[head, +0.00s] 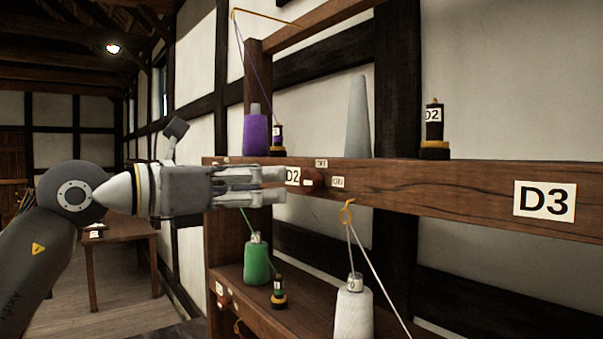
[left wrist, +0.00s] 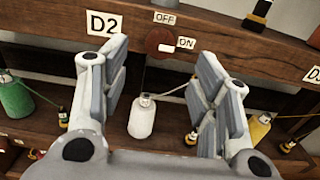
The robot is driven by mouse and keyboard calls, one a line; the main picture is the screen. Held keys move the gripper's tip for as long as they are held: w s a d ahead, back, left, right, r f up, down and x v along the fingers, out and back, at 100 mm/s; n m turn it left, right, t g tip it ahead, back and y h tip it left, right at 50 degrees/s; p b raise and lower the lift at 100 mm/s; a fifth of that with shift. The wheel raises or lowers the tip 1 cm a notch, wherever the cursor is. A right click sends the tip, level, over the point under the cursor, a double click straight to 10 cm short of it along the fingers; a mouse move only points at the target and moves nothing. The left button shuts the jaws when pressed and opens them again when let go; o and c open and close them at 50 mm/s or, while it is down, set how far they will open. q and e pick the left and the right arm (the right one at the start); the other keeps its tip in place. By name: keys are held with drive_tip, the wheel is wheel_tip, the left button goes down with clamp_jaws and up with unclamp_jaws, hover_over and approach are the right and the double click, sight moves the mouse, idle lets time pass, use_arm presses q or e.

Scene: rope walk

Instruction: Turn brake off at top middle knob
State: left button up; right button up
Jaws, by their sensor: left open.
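The round red-brown brake knob (left wrist: 159,41) is on the wooden beam beside the D2 sign (left wrist: 104,23). A white mark on it points right, toward the ON label (left wrist: 186,43); the OFF label (left wrist: 165,18) is above it. In the head view the knob (head: 313,179) shows just right of my left fingertips. My left gripper (head: 281,185) is open and empty, pointing at the beam. In the left wrist view its fingers (left wrist: 163,52) stand either side of the knob, which looks slightly beyond the tips; contact cannot be told. My right gripper is out of view.
A white spool (head: 353,310) with thread through a hook (head: 347,213) is below the beam. A green spool (head: 257,262) stands on the lower shelf. Purple (head: 256,134) and grey (head: 358,120) cones stand above. The D3 sign (head: 544,201) is to the right.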

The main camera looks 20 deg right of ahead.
sight(305, 180)
use_arm(q)
drive_tip(key=p+x, duration=0.3)
drive_tip(key=x, duration=0.4)
drive_tip(key=shift+d+r, duration=0.1)
drive_tip(key=shift+d, duration=0.2)
drive_tip(key=shift+w+d, duration=0.2)
drive_tip(key=shift+d, duration=0.15)
drive_tip(key=c, duration=0.9)
drive_tip(key=shift+c, duration=0.3)
